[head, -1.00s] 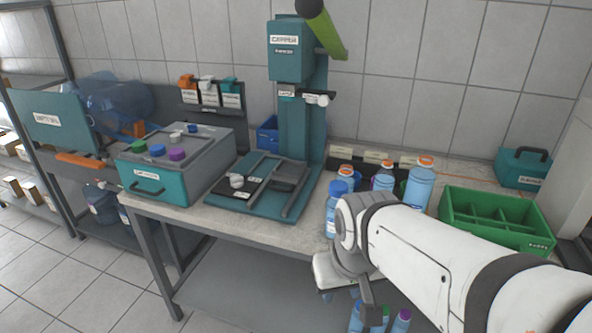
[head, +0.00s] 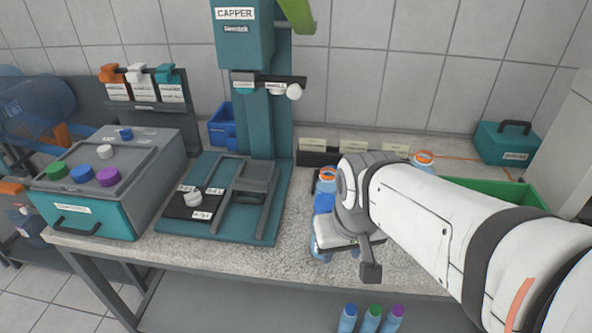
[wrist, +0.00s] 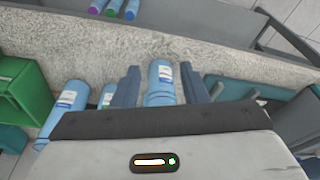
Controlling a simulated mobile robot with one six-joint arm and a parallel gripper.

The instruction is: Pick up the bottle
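Several blue bottles stand on the bench. One bottle (wrist: 160,82) shows between the fingers of my gripper (wrist: 160,86) in the wrist view. The fingers are apart, with a narrow gap on each side of the bottle, and its near end is hidden by the gripper body. In the head view a blue bottle (head: 322,228) stands partly behind my gripper, and one with an orange ring (head: 326,180) is just behind it. Another orange-ringed bottle (head: 424,161) shows above my arm. In the wrist view two more bottles (wrist: 67,108) (wrist: 107,96) are left of the fingers.
The capper (head: 265,130) stands left of the bottles, with a grey-teal box (head: 100,190) of caps farther left. A green crate (head: 500,193) is at right, partly behind my arm. Several bottles (head: 371,318) are on the lower shelf. A teal case (head: 507,145) stands at back right.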

